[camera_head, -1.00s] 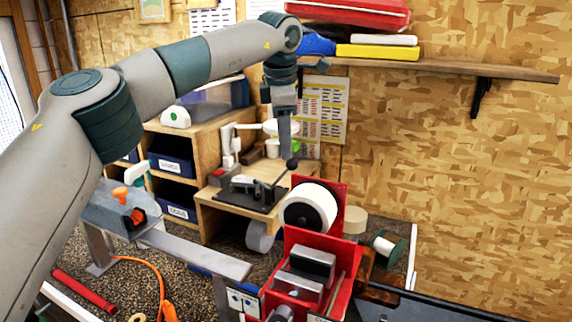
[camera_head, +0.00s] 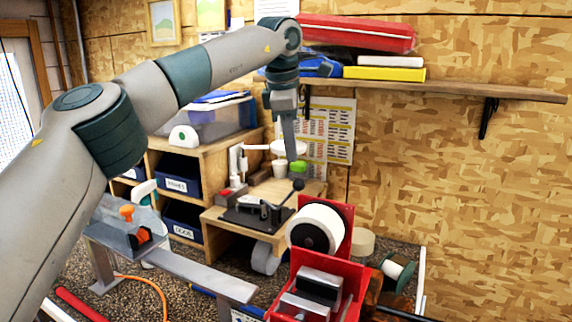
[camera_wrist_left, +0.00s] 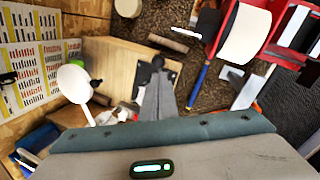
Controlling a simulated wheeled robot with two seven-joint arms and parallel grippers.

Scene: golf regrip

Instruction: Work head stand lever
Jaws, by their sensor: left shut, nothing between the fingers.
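The head stand (camera_head: 256,212) is a dark flat base with a clamp on top of the wooden cabinet, in the middle of the head view. Its lever (camera_head: 283,196) slants up to the right and ends in a black ball knob (camera_head: 298,184). My left gripper (camera_head: 291,158) points down just above the knob, with a small gap to it in the picture. Its fingers are shut and empty. In the left wrist view the shut fingers (camera_wrist_left: 158,90) reach over the wooden top, partly hiding the dark stand (camera_wrist_left: 172,76). My right gripper is not seen.
A white lamp-like fixture (camera_head: 240,155) stands left behind the gripper. A red holder with a white tape roll (camera_head: 316,228) stands close at the right front. A wall shelf (camera_head: 450,88) with cases runs behind. Open wall lies to the right.

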